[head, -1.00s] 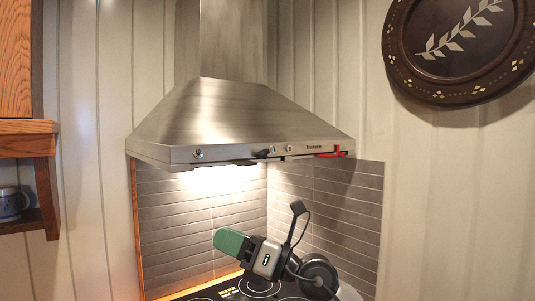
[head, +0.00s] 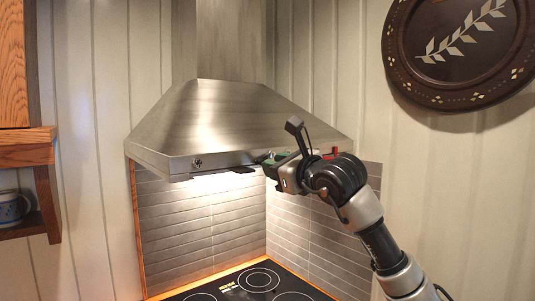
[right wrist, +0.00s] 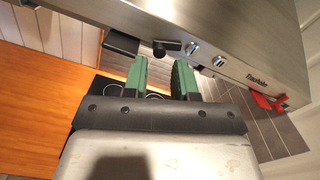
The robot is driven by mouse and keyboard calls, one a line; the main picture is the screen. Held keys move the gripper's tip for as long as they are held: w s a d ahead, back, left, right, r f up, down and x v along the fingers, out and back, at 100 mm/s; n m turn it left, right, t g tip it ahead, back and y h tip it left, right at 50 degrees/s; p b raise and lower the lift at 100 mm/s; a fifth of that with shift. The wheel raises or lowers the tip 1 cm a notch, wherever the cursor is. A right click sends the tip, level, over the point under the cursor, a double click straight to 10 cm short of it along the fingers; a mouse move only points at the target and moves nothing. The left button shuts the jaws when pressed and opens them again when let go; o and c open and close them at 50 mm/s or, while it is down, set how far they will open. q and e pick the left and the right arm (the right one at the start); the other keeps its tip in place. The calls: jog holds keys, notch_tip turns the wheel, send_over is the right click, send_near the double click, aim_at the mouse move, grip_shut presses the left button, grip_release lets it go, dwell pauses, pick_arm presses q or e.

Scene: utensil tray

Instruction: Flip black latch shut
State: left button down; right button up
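The black latch (right wrist: 166,47) sits on the front edge of the steel range hood (head: 220,120), beside two round knobs, in the right wrist view. In the head view my right gripper mostly hides it. My right gripper (head: 270,161) is raised at the hood's front edge. Its two green fingers (right wrist: 160,62) are apart with nothing between them. The latch is just beyond the fingertips, roughly in line with the gap; I cannot tell whether they touch. My left gripper is not in view.
A red latch (right wrist: 267,103) is on the same edge, right of the knobs; it shows partly behind my arm in the head view (head: 333,153). A black cooktop (head: 235,288) lies below. A wooden shelf with a mug (head: 12,208) is at the left.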

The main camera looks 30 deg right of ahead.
jog(key=w+p, duration=0.1)
jog(key=w, duration=0.2)
jog(key=shift+w+a, duration=0.1)
jog(key=shift+a, duration=0.05)
grip_shut()
